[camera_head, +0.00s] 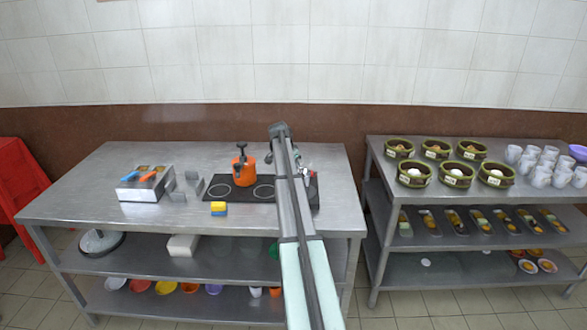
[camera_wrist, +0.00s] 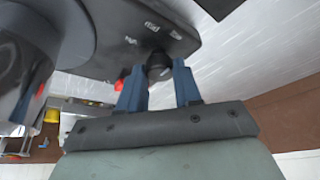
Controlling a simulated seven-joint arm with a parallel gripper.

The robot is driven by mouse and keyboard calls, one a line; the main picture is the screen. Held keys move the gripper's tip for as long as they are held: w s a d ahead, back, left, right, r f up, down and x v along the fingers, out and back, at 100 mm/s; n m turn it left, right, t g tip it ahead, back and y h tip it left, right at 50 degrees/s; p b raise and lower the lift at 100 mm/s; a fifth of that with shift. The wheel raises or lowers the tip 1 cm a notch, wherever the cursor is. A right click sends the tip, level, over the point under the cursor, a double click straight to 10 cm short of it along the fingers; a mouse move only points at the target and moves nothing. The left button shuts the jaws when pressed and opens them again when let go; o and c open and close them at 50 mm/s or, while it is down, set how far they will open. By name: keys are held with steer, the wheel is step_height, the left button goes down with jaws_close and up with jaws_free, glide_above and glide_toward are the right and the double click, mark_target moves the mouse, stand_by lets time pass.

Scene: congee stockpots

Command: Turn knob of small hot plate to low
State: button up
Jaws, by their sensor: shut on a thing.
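In the wrist view my gripper (camera_wrist: 158,72) has its two blue fingers closed on either side of a black round knob (camera_wrist: 158,62). The knob sits near the edge of a dark grey panel (camera_wrist: 120,35) with small white markings. I cannot read the markings or tell the knob's setting. A large round grey part (camera_wrist: 35,30) is beside the panel at the upper left. In the head view my arm crosses a black cooktop (camera_head: 222,190) with ring-marked burners, and it hides the knob and my fingertips there.
An orange pot (camera_head: 243,172) stands on the cooktop, left of my arm. A yellow and blue sponge (camera_head: 218,209) lies in front. A metal box with colored handles (camera_head: 143,190) is farther left on the steel table (camera_head: 90,205). A second table to the right holds several green-rimmed bowls (camera_head: 456,174) and white cups.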

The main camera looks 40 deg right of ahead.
stand_by(0.4)
steer(key=o, duration=1)
steer(key=shift+o, duration=0.2)
steer(key=v, duration=1.4)
steer(key=shift+w+a+f, duration=0.1)
steer(key=shift+f, duration=0.05)
